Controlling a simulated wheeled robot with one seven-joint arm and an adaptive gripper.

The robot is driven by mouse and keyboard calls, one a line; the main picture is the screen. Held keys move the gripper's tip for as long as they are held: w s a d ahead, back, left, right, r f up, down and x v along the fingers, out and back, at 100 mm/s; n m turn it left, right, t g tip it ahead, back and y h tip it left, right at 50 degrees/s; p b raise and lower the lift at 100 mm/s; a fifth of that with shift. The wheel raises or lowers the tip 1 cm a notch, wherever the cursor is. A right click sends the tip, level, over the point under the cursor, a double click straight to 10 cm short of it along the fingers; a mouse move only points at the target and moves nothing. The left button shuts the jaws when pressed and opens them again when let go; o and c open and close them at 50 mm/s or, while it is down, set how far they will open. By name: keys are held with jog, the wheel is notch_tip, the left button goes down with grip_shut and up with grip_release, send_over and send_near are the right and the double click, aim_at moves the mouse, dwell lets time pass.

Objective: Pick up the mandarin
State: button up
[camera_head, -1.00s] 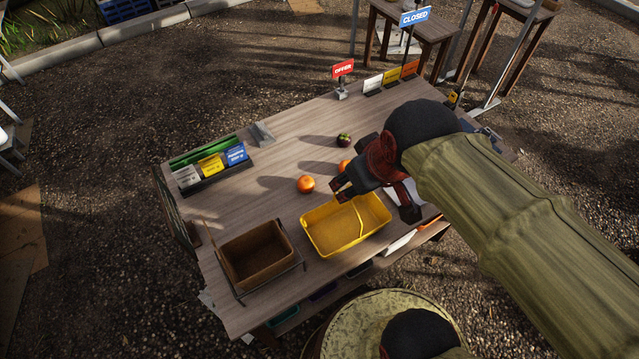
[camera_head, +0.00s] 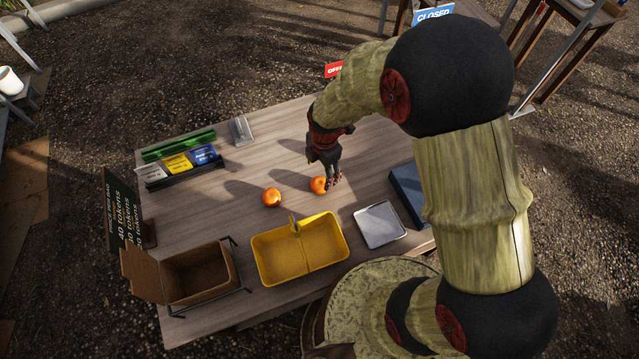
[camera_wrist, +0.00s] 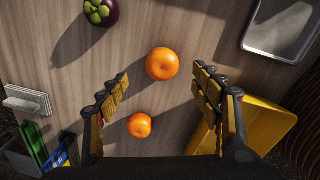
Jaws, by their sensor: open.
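Two round orange fruits lie apart on the wooden table; I cannot tell for sure which is the mandarin. The right one (camera_head: 317,185) is partly covered by my gripper (camera_head: 333,178) in the head view. The other fruit (camera_head: 272,197) lies to its left. In the wrist view the first fruit (camera_wrist: 162,62) looks larger and sits ahead, between the lines of my open fingers (camera_wrist: 161,74). The second fruit (camera_wrist: 140,125) looks smaller and appears lower between the fingers. My gripper is empty, fingers pointing down above the table; contact with the right fruit cannot be told.
A yellow basket (camera_head: 262,270) stands in front of the fruits, with a metal tray (camera_head: 380,224) to its right. A brown box (camera_head: 236,272) stands at front left. Card holders (camera_head: 182,165) stand at back left. A mangosteen (camera_wrist: 100,12) shows in the wrist view.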

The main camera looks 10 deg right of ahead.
aim_at(319, 182)
jog(key=f, duration=0.2)
jog(key=f+b, duration=0.1)
jog(key=f, duration=0.4)
jog(key=shift+a+f+b, duration=0.3)
jog(key=shift+f, duration=0.1)
jog(key=c, duration=0.4)
jog(key=c, duration=1)
